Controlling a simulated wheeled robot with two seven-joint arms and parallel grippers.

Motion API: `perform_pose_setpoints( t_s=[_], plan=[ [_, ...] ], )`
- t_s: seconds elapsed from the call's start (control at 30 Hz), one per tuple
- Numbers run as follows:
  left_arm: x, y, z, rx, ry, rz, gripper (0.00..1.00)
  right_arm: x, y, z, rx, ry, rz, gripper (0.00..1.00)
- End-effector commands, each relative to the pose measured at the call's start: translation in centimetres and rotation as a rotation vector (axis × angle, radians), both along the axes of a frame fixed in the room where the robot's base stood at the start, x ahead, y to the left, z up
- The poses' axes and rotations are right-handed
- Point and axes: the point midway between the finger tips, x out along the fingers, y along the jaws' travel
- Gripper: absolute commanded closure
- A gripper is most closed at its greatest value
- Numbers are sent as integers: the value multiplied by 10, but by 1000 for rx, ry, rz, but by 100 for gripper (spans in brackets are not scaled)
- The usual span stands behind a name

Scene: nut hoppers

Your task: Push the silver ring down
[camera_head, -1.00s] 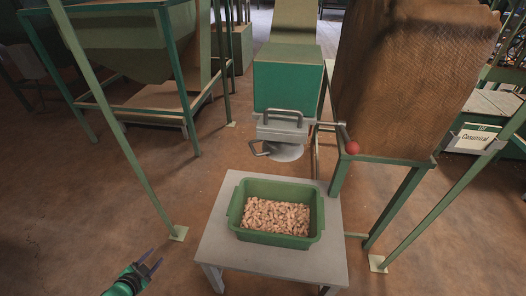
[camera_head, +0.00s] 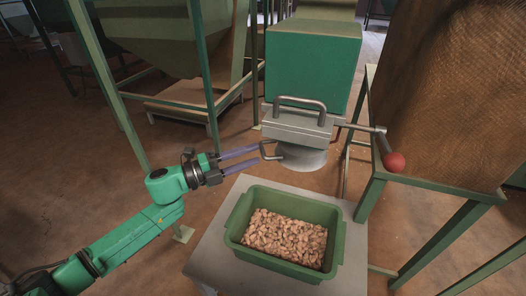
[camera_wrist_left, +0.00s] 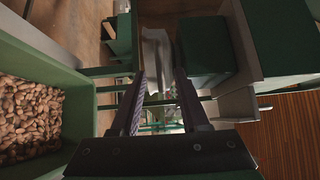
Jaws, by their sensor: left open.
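The silver ring (camera_head: 268,150) is a small metal loop sticking out from the left side of the grey outlet box (camera_head: 297,126) under the green hopper. My left gripper (camera_head: 256,158) reaches in from the left, with its two fingers apart and their tips right beside the ring. I cannot tell whether they touch it. In the left wrist view the open fingers (camera_wrist_left: 160,78) point toward a pale metal part (camera_wrist_left: 157,48); the ring is not clear there. My right gripper is not in view.
A green bin (camera_head: 239,227) of nuts stands on a grey table (camera_head: 205,262) below the outlet. A lever with a red ball (camera_head: 394,162) sticks out to the right. A large brown sack-like block (camera_head: 450,90) stands on a green frame at the right.

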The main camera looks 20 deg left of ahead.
Motion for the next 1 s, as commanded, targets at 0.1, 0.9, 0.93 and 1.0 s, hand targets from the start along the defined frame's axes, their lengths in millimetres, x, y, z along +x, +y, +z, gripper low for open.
perform_pose_setpoints(
  t_s=[0.1,0.9,0.93,1.0],
  plan=[
    [16,-17,4,-2,-3,1,55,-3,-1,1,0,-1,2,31],
    [27,-30,2,-1,1,0,100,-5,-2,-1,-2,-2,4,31],
    [27,-30,2,-1,1,0,100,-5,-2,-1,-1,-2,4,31],
    [27,-30,2,-1,1,0,100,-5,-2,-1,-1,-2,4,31]
  ],
)
